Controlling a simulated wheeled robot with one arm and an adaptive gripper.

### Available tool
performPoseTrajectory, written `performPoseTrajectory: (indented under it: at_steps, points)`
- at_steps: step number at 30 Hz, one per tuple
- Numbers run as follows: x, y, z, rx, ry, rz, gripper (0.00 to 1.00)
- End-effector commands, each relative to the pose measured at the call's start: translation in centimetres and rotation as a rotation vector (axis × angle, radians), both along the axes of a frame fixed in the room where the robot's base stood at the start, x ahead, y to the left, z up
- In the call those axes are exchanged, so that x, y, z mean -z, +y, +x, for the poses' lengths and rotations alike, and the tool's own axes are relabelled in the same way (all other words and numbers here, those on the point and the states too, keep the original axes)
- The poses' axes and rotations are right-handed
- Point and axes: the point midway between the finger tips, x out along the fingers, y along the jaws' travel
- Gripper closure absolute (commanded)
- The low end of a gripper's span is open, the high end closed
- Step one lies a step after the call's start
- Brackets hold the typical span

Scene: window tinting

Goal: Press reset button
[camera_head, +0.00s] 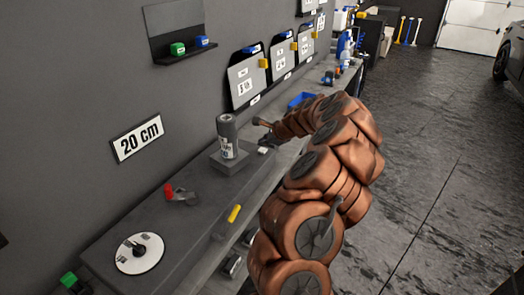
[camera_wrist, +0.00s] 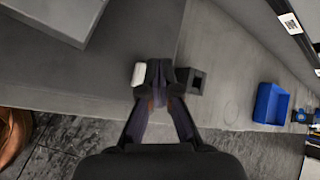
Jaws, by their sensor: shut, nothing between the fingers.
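My gripper (camera_wrist: 160,78) is shut and empty, low over the workbench (camera_wrist: 90,80) in the wrist view. Its fingertips sit between a small white block (camera_wrist: 139,74) on the left and a small black box (camera_wrist: 190,82) on the right. Whether the fingertips touch either one I cannot tell. The white block also shows in the head view (camera_head: 263,150), just below the dark end of my arm. No part is clearly readable as a reset button; which small item it is I cannot tell.
A grey spray can (camera_head: 227,136) stands on a block on the bench. Nearer are a red-capped item (camera_head: 168,189), a yellow piece (camera_head: 234,213) and a white disc (camera_head: 139,254). A blue bin (camera_wrist: 271,104) lies right of the gripper in the wrist view.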

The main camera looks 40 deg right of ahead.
Motion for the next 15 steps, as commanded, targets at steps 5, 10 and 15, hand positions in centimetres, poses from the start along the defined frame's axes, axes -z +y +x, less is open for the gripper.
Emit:
performPoseTrajectory:
  at_steps: [5, 10, 15]
  points:
    - [0.07, 0.01, 0.00, 0.000, 0.000, 0.000, 1.00]
    - [0.54, 0.04, 0.03, 0.000, 0.001, 0.001, 1.00]
    - [0.88, 0.04, 0.07, -0.001, 0.001, 0.001, 1.00]
